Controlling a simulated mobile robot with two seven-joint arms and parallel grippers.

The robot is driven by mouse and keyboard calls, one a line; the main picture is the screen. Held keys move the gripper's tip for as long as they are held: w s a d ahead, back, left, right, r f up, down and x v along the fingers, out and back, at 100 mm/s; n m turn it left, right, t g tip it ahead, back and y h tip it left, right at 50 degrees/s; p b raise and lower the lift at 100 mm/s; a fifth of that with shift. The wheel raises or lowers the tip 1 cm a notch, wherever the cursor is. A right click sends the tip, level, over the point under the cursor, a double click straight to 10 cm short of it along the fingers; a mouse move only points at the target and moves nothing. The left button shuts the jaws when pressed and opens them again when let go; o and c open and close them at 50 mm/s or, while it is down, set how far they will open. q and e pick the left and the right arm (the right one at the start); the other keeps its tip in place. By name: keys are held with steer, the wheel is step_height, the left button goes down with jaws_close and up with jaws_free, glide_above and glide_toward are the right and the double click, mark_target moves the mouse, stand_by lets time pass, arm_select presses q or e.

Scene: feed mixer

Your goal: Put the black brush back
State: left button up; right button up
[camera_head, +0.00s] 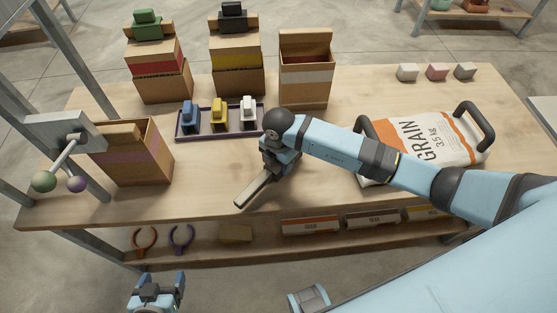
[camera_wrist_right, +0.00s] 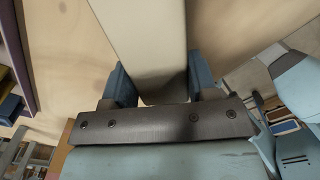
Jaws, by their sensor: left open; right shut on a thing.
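My right gripper (camera_head: 270,170) is shut on a long flat bar (camera_head: 253,190), grey-beige with dark edges. The bar is held over the front of the table and points toward the front left. In the right wrist view the bar (camera_wrist_right: 145,45) runs out between the fingers and past the top edge. I see no bristles, so I cannot tell whether it is the black brush. A black block-shaped thing (camera_head: 232,14) sits on the yellow-banded box (camera_head: 238,70) at the back. My left gripper (camera_head: 158,285) is open and empty, low in front of the table.
A dark tray (camera_head: 178,136) holds blue, yellow and white pieces behind my right gripper. An open box (camera_head: 140,160) stands left, beside a lever with two balls (camera_head: 60,182). A grain bag (camera_head: 435,140) lies right. A lower shelf (camera_head: 200,258) holds rings and boxes.

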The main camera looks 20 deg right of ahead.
steer(key=shift+f+b, duration=0.35)
steer(key=shift+f, duration=0.2)
stand_by(0.4)
steer(key=o, duration=1.1)
steer(key=shift+o, duration=0.2)
step_height(320, 180, up, 14)
steer(key=shift+b, duration=0.35)
steer(key=shift+f, duration=0.15)
